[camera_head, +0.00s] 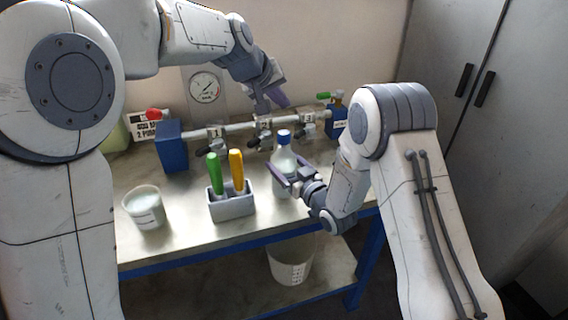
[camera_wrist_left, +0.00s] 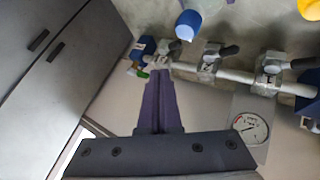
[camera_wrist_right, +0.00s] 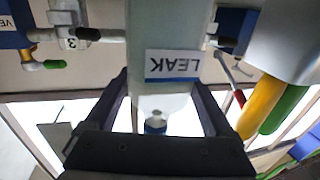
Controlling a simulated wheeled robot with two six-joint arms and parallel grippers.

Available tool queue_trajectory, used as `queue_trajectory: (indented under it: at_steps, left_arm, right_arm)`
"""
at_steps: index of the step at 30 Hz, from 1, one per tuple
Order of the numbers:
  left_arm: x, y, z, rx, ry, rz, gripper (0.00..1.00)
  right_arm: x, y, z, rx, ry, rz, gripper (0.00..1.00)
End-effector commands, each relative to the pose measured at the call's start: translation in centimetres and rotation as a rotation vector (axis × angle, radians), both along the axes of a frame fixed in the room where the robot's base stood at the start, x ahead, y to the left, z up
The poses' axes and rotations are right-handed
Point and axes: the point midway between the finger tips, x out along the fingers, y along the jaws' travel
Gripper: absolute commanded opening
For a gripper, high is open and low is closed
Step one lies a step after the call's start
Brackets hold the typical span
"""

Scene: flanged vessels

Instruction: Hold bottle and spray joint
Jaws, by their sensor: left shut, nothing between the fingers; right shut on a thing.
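My right gripper (camera_head: 284,174) is shut on the bottle, one finger on each side. The right wrist view shows the bottle's LEAK label (camera_wrist_right: 174,65) between the fingers. A grey pipe carries three clamped joints, tagged 1 (camera_head: 215,133), 2 (camera_head: 263,124) and 3 (camera_head: 307,117). My left gripper (camera_head: 272,103) is shut and empty, just above and behind joint 2. In the left wrist view its fingers (camera_wrist_left: 160,100) are together, and the bottle's blue cap (camera_wrist_left: 188,25) shows at the top.
A grey holder (camera_head: 232,205) with green and orange-handled tools stands left of the bottle. A white beaker (camera_head: 146,207) is at the front left. A pressure gauge (camera_head: 205,87) is behind the pipe. A bin (camera_head: 291,262) sits on the lower shelf. Grey cabinets (camera_head: 480,100) stand at the right.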

Motion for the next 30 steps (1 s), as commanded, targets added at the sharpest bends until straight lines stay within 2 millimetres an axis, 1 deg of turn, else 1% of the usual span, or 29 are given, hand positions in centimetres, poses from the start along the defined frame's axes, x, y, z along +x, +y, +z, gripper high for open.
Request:
queue_trajectory:
  at_steps: [4, 7, 21, 30]
  left_arm:
    - [-0.1, -0.2, -0.2, -0.035, 0.002, 0.045, 0.0]
    - [-0.1, -0.2, -0.9, -0.039, 0.004, 0.049, 0.0]
    - [-0.1, -0.2, -7.1, -0.038, 0.005, 0.048, 0.0]
    - [-0.2, -0.2, -9.0, -0.035, 0.008, 0.047, 0.0]
  right_arm:
    - [0.0, 0.0, 0.1, 0.001, -0.004, 0.0, 0.0]
    - [0.0, 0.0, 0.1, 0.001, -0.004, 0.0, 0.0]
    - [0.0, 0.0, 0.1, 0.001, -0.004, 0.0, 0.0]
    - [0.0, 0.0, 0.2, 0.001, -0.005, 0.001, 0.0]
